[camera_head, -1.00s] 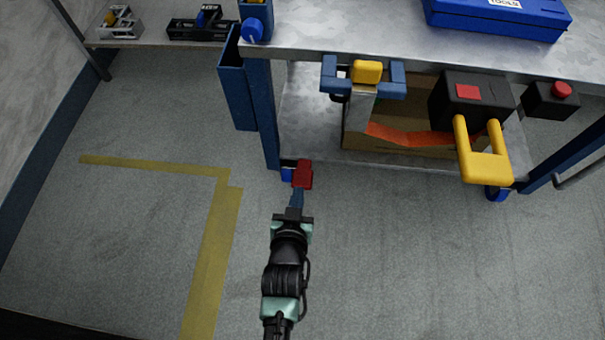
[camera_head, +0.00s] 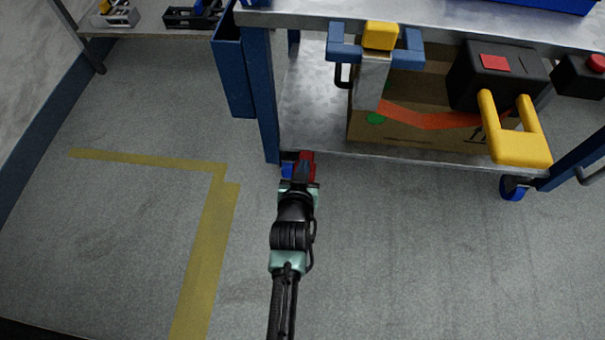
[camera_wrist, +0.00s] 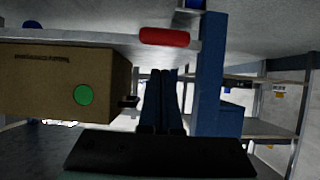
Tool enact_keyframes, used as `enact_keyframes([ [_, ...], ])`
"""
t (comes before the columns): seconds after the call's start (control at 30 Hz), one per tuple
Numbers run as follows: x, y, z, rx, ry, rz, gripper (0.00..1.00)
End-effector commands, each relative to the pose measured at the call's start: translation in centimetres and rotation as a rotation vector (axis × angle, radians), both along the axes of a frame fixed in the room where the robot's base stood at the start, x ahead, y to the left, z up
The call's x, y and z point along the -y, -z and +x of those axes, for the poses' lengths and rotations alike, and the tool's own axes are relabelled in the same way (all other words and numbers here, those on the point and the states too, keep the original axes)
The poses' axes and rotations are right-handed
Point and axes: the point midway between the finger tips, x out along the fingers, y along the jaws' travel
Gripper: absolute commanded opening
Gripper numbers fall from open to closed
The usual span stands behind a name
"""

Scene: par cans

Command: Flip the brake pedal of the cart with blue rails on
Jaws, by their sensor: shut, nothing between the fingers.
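The cart with blue legs (camera_head: 258,90) and a metal lower shelf (camera_head: 310,110) stands ahead. Its red brake pedal (camera_head: 307,157) sticks out at the front left foot, beside a blue wheel part (camera_head: 287,170). The pedal also shows in the wrist view (camera_wrist: 165,37), which looks upside down. My gripper (camera_head: 304,176) is shut and empty, its blue fingers at the pedal and partly covering it in the head view. In the wrist view the fingertips (camera_wrist: 163,73) appear apart from the pedal. I cannot tell whether they touch, or the pedal's exact tilt.
A cardboard box (camera_head: 425,130) rests on the lower shelf. A yellow handle (camera_head: 520,148) on a black box and a blue-yellow fixture (camera_head: 378,50) project at the front. Another wheel (camera_head: 515,188) is at right. Yellow-lined floor (camera_head: 205,255) at left is clear.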

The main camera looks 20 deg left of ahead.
Motion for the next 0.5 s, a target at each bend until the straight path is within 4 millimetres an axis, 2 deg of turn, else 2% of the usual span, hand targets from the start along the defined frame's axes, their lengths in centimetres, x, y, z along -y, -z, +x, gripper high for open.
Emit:
enact_keyframes([
  [0.03,0.0,1.0,-0.1,0.002,0.000,0.001,0.00],
  [0.2,0.1,1.9,-0.4,0.003,0.000,0.001,0.00],
  [0.5,0.2,2.0,-0.5,0.003,0.000,0.000,0.00],
])
